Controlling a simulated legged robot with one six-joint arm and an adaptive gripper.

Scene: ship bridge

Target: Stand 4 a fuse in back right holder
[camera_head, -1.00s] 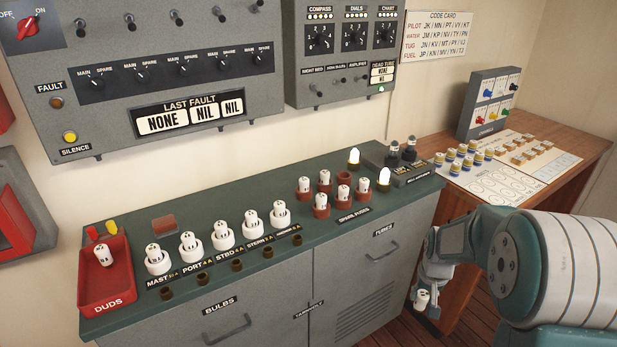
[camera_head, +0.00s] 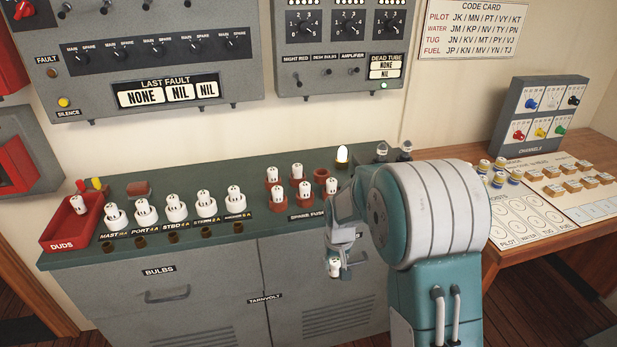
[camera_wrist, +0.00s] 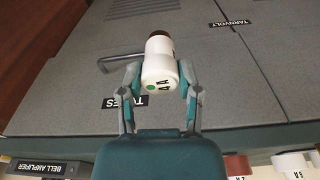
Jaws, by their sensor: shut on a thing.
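My gripper (camera_head: 337,261) is shut on a white fuse (camera_head: 335,268), in front of the cabinet doors and below the bench top's front edge. In the wrist view, the fuse (camera_wrist: 159,65) sits between both fingers, with "4 A" and a green dot on its near part and a dark brown far end. The red-brown spare fuse holders stand on the bench in two rows. White fuses stand in several of them, such as the back left fuse (camera_head: 272,174). The back right holder (camera_head: 321,176) looks empty. The front right holder (camera_head: 331,187) is close to my arm in the picture.
A row of white sockets with fuses (camera_head: 174,207) and a red duds tray (camera_head: 68,225) stand left on the bench. A lit bulb (camera_head: 342,153) stands behind the holders. A wooden desk (camera_head: 540,240) with cards and pieces lies right. My arm hides the bench's right end.

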